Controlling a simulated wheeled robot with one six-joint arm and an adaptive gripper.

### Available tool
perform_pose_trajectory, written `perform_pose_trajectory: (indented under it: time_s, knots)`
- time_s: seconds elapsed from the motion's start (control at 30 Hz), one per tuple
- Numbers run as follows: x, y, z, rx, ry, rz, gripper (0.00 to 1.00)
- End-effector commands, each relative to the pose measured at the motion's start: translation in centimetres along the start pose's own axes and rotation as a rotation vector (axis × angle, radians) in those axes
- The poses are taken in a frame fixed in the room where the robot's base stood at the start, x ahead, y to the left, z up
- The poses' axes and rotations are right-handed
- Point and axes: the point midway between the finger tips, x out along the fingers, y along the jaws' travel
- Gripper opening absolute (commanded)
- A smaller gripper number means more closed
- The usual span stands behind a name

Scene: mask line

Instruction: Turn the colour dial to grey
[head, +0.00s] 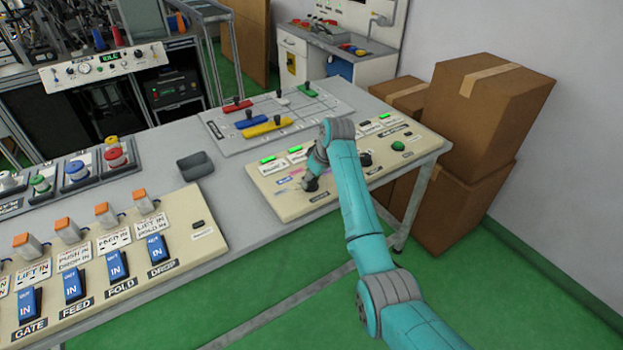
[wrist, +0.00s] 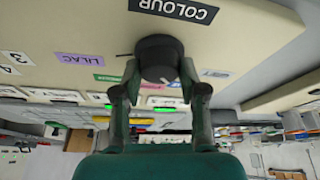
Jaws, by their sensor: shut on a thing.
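The colour dial (wrist: 160,58) is a round black knob under a black COLOUR label (wrist: 174,10) in the wrist view. A lilac label (wrist: 81,59) and a green label lie to its left, and a grey label (wrist: 215,73) lies to its right. My gripper (wrist: 158,82) is shut on the dial, with one finger on each side of it. I cannot read clearly which colour the dial points to.
A black knob (head: 365,159) and a green button (head: 398,146) sit further right on the panel. A grey board (head: 222,133) with coloured handled pieces lies behind it. A grey bin (head: 195,166) stands left. Cardboard boxes (head: 478,130) stand right, beyond the table's end.

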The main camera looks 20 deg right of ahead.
Motion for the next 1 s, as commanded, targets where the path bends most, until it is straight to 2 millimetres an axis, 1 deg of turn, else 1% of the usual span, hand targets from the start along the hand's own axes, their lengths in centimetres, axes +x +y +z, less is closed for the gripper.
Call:
perform_pose_trajectory:
  time_s: [0.4,0.6,0.8,1.0]
  knots:
    - [0.01,0.22,0.00,-0.283,-0.001,-0.118,0.07]
    - [0.02,0.27,0.02,-0.397,-0.002,-0.166,0.07]
    - [0.02,0.28,-0.04,-0.470,0.000,-0.195,0.07]
    - [0.07,0.28,-0.01,-0.501,-0.001,-0.207,0.07]
